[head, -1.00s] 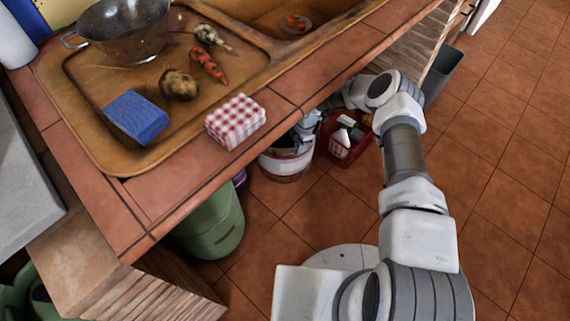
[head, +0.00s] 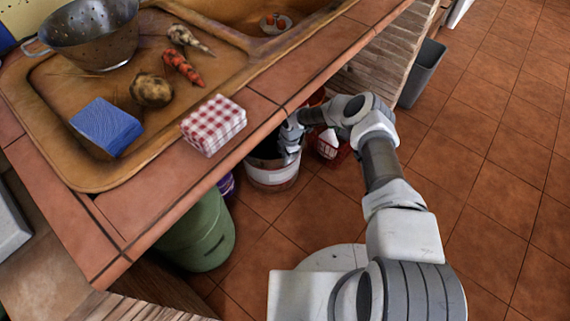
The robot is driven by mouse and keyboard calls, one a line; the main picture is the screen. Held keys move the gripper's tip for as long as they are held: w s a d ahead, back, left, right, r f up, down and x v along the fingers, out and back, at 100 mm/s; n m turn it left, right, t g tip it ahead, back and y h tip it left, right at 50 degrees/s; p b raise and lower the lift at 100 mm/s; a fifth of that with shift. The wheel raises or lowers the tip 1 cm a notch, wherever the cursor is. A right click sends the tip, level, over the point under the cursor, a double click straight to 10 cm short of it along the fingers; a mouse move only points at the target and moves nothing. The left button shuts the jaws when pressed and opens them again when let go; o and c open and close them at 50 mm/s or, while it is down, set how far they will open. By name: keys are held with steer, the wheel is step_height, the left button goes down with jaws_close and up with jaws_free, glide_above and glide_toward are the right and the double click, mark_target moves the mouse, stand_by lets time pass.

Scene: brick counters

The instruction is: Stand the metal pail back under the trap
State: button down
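A round pail (head: 272,177), pale with a dark reddish band near its base, stands upright on the tiled floor, partly under the counter's front edge. Its dark inside shows. My gripper end (head: 290,150) reaches down at the pail's right rim. The fingertips are hidden or too small to make out, so I cannot tell whether they touch or hold the rim. The trap under the sink is hidden by the counter.
A red caddy (head: 325,150) with bottles stands right of the pail. A green bin (head: 203,235) and a purple object (head: 226,185) are to its left. A grey bin (head: 423,72) stands further right. The counter (head: 262,108) overhangs; floor (head: 500,200) at right is clear.

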steer(key=shift+w+f, duration=0.1)
steer(key=shift+f, duration=1.1)
steer(key=c, duration=1)
jaws_free()
steer(key=shift+c, duration=0.2)
steer(key=r, duration=0.2)
steer(key=r+p, duration=0.1)
steer(key=r, duration=0.1)
steer(key=r+p, duration=0.1)
steer(key=r, duration=0.2)
steer(key=shift+d, duration=0.4)
steer(key=shift+r, duration=0.3)
